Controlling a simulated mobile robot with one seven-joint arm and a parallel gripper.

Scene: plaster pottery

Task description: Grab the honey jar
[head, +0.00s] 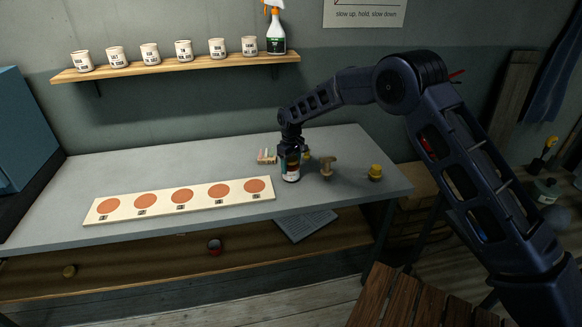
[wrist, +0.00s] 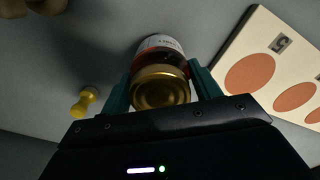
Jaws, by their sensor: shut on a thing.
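A small glass jar (head: 291,176) with dark red-amber contents and a pale label stands upright near the right end of the grey table. Its gold lid (wrist: 160,90) faces me in the wrist view; the label text is too small to read. My gripper (head: 290,162) points down over the jar. Its teal fingers lie on both sides of the jar and are shut on it. I cannot tell whether the jar's base touches the table (head: 205,165).
A pale board (head: 226,193) with several orange circles lies left of the jar. A wooden knobbed tool (head: 327,165) and a yellow-topped item (head: 375,172) stand to the right. The table's left rear is clear.

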